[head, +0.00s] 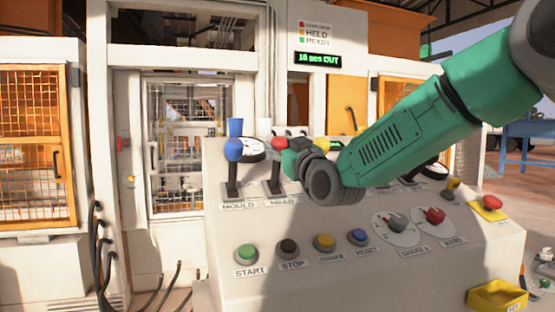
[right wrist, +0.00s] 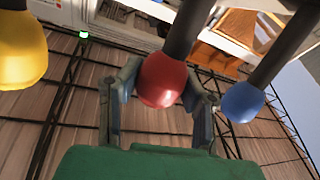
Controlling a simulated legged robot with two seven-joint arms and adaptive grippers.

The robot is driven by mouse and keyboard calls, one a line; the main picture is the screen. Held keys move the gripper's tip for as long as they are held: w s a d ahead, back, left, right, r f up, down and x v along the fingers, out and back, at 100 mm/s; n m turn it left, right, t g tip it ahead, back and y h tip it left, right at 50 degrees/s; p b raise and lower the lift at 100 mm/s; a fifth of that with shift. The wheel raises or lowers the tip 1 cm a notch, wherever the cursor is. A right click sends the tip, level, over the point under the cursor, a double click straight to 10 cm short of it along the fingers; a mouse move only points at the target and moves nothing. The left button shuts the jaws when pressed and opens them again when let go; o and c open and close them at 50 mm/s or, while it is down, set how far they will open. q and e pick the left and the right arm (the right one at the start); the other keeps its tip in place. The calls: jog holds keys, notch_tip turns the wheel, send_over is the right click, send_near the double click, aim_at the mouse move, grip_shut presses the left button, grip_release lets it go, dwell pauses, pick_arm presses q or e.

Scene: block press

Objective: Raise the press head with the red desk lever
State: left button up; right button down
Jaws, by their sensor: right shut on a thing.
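The red desk lever has a round red knob (head: 279,144) on a dark shaft, above the HEAD label on the sloped desk. My right gripper (head: 291,156) reaches it from the right and is shut on the knob. In the right wrist view the red knob (right wrist: 162,82) sits between the two fingers of my right gripper (right wrist: 160,95). The press stands behind the desk, with a framed window (head: 188,140). I cannot make out the press head there. My left gripper is not in view.
A blue-knobbed lever (head: 233,150) stands just left of the red one. In the right wrist view a yellow knob (right wrist: 20,50) and a blue knob (right wrist: 242,102) flank it. Push buttons (head: 247,253) and rotary switches line the desk front. A yellow tray (head: 497,296) is at lower right.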

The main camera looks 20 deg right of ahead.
jog(key=shift+s+f, duration=0.15)
jog(key=shift+s, duration=0.4)
jog(key=shift+w, duration=0.1)
jog(key=c, duration=1)
grip_release()
jog(key=shift+w, duration=0.15)
jog(key=v, duration=1.2)
jog(key=shift+f, duration=0.1)
